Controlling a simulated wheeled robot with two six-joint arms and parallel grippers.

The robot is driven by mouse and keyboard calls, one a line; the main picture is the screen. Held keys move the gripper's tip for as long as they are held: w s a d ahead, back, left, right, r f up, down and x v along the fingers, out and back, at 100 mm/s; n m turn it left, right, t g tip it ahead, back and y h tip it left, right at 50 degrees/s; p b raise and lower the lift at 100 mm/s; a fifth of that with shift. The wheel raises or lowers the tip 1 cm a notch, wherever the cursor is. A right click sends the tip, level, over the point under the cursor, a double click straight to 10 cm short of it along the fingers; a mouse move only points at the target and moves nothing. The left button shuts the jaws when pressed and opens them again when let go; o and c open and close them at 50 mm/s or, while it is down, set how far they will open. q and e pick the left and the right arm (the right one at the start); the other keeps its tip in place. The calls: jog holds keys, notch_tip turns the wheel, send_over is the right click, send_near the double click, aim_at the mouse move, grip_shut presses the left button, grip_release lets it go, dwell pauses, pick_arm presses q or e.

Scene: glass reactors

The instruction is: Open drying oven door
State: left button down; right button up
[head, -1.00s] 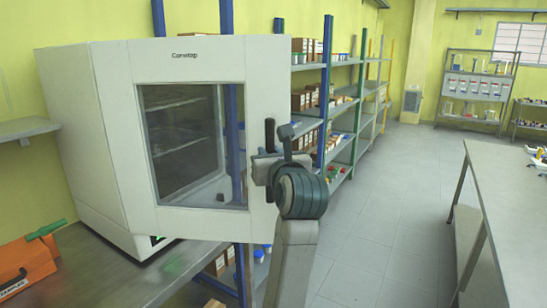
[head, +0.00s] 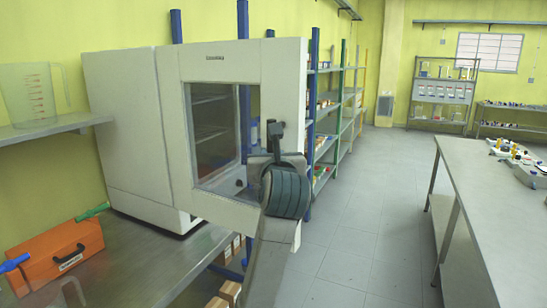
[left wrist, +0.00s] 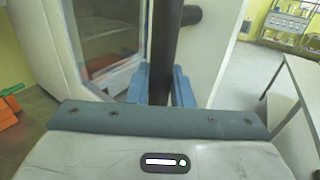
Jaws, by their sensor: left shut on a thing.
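The drying oven (head: 125,135) is a white box on a metal bench at the left. Its white door (head: 235,62) with a glass window stands swung out from the body, hinged on the left side. My left gripper (head: 270,163) is at the black bar handle (head: 275,130) near the door's right edge. In the left wrist view, the blue fingers of my left gripper (left wrist: 161,88) are shut on the black handle (left wrist: 160,45), one on each side. The arm hides the handle's lower part in the head view. My right gripper is not in view.
An orange toolbox (head: 60,252) sits on the bench (head: 150,262) in front of the oven. A wall shelf (head: 50,130) holds a clear beaker (head: 30,95). Tall shelving stands behind the door. A long table (head: 475,190) is at the right, with clear floor (head: 350,220) between.

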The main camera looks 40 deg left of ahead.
pick_arm(q)
jog(key=shift+s+r, duration=0.15)
jog(key=shift+s, duration=0.25)
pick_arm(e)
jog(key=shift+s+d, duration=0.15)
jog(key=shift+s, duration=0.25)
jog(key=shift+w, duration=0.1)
pick_arm(q)
jog(key=c, duration=1.6)
grip_release()
jog(key=shift+c, duration=0.2)
jog(key=o, duration=0.3)
jog(key=shift+a, duration=0.15)
jog(key=shift+s+a, duration=0.1)
